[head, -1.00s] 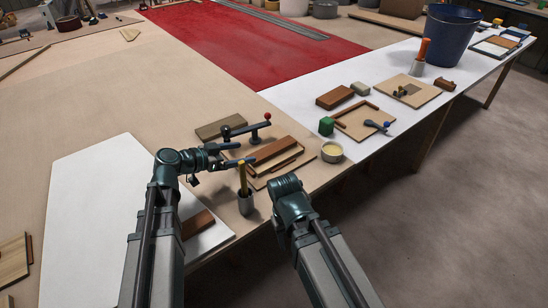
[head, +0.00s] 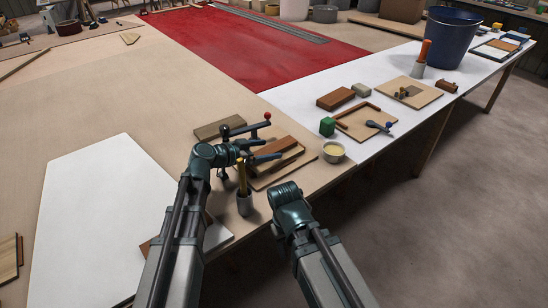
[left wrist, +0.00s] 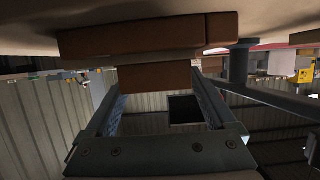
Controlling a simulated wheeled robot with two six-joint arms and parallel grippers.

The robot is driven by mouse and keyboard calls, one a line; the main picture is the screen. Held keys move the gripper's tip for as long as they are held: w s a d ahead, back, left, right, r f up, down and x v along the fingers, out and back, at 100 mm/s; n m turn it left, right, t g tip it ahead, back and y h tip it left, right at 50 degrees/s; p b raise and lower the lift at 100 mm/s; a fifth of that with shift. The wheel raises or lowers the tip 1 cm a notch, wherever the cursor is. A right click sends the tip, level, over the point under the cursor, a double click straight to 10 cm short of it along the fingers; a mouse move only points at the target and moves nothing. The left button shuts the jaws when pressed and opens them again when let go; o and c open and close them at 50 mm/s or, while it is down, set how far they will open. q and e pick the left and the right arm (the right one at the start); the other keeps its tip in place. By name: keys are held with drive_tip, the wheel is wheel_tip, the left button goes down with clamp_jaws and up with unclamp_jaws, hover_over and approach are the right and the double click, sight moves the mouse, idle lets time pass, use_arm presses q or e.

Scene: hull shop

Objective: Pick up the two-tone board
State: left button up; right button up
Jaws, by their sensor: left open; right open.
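A board with darker and lighter brown parts, seemingly the two-tone board (head: 284,143), lies on a tan tray (head: 304,167) near the table's front edge. My left gripper (head: 268,151) is at its left side and hides part of it. In the left wrist view, the open fingers (left wrist: 160,103) stand either side of a brown end piece (left wrist: 160,77), with a wider brown piece (left wrist: 150,38) above it. I cannot tell whether the fingers touch it. My right arm ends in front of the table; its fingers are hidden.
A grey cup with a yellow-handled tool (head: 243,203) stands close below my left gripper. A red-knobbed clamp (head: 266,117) is just behind it. The white panel (head: 85,210) at left is mostly clear.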

sight(268, 150)
use_arm(q)
drive_tip(key=shift+w+d+f, duration=0.25)
drive_tip(key=shift+w+d, duration=0.1)
drive_tip(key=shift+d, duration=0.1)
clamp_jaws()
drive_tip(key=shift+r, duration=0.1)
wheel_tip(268, 150, up, 21)
drive_tip(key=p, duration=2.1)
drive_tip(key=shift+r, duration=0.15)
